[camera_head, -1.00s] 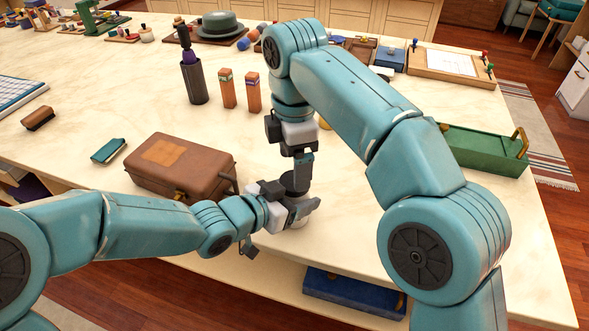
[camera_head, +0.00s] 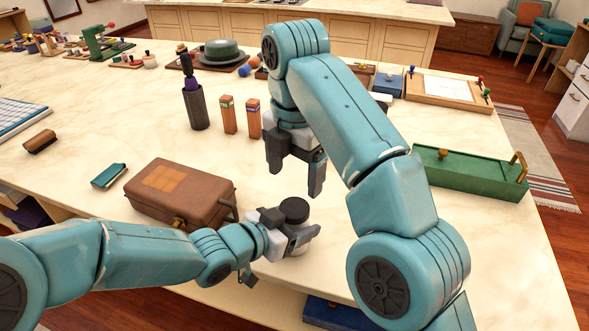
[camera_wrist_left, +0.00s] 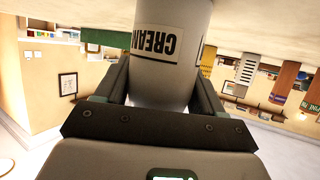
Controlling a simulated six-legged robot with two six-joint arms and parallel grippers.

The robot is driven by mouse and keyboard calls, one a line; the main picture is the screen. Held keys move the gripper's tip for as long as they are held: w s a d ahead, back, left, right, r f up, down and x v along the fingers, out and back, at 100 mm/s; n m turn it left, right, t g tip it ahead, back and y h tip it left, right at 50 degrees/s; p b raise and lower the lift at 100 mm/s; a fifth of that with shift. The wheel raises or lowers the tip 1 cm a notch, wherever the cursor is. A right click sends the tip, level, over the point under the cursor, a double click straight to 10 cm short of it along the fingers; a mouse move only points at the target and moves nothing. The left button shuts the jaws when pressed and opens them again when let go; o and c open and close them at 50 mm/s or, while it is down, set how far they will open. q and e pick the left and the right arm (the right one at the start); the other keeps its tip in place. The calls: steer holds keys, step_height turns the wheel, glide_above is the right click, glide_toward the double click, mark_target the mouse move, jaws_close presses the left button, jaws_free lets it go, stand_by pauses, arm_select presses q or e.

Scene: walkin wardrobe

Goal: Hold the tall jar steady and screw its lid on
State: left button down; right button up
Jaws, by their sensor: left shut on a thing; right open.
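The tall jar, pale with a dark round lid (camera_head: 294,210) on top, stands at the front of the table. My left gripper (camera_head: 290,235) is shut around the jar's body from the left. In the left wrist view the jar (camera_wrist_left: 166,88) fills the space between the fingers, and its upside-down label reads CREAM. The lid is out of that view. My right gripper (camera_head: 295,173) is open and empty, above and behind the lid, apart from it. I cannot tell how tightly the lid sits.
A brown case (camera_head: 178,193) lies just left of the jar, close to my left arm. A green box (camera_head: 468,174) with a handle is at the right. Two orange-brown blocks (camera_head: 228,115) and a dark cup (camera_head: 196,108) stand farther back.

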mark_target(295, 208)
stand_by(0.3)
steer(key=shift+f, duration=4)
steer(key=c, duration=1.1)
steer(key=m, duration=0.6)
steer(key=shift+m, duration=0.3)
